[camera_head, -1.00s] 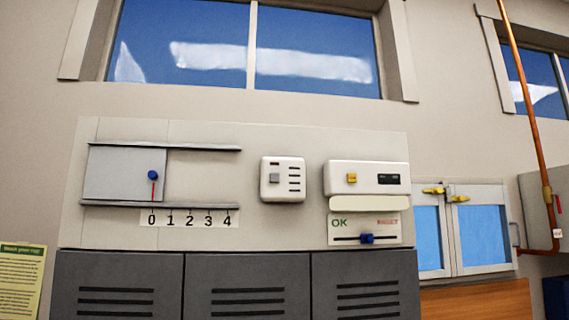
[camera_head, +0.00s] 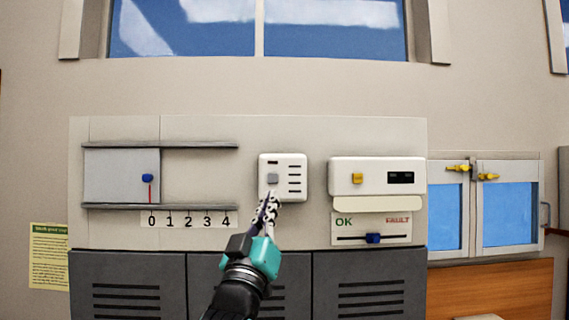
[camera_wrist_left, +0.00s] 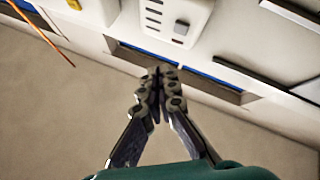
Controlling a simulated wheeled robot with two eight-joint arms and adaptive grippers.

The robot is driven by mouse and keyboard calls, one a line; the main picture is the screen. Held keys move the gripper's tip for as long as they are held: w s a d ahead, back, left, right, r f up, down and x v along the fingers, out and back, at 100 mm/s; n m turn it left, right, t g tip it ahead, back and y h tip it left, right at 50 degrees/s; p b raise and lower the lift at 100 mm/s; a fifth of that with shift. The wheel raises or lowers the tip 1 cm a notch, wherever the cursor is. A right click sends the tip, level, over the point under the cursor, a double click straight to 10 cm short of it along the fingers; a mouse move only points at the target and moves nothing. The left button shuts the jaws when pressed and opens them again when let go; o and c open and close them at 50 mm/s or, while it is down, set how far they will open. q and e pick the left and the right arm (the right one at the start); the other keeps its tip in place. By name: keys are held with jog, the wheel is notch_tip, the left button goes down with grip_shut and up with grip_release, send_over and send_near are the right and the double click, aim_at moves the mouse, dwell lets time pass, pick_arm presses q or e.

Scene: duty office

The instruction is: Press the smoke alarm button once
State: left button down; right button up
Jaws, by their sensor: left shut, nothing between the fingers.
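My right gripper is not in view.
To the right is a white unit (camera_head: 377,164) with a yellow button and dark display, above an OK/FAULT slider (camera_head: 373,238). To the left is a sliding plate (camera_head: 115,175) with a 0–4 scale (camera_head: 188,221). Grey lockers (camera_head: 125,285) stand below.

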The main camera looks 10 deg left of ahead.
aim_at(271, 182)
pick_arm(q)
jog(key=r, duration=0.3)
jog(key=shift+s+d+r+t+p, duration=0.2)
jog(key=shift+d+r+t+p, duration=0.1)
jog(key=shift+t+p, duration=0.1)
jog(key=w, duration=0.2)
jog(key=w+a, duration=0.1)
jog(key=w, duration=0.2)
jog(key=w+a, duration=0.1)
jog(key=w, duration=0.1)
jog(key=shift+w, duration=0.2)
jog(key=shift+w+a, duration=0.25)
jog(key=shift+w, duration=0.35)
jog(key=shift+w, duration=0.1)
dwell(0.7)
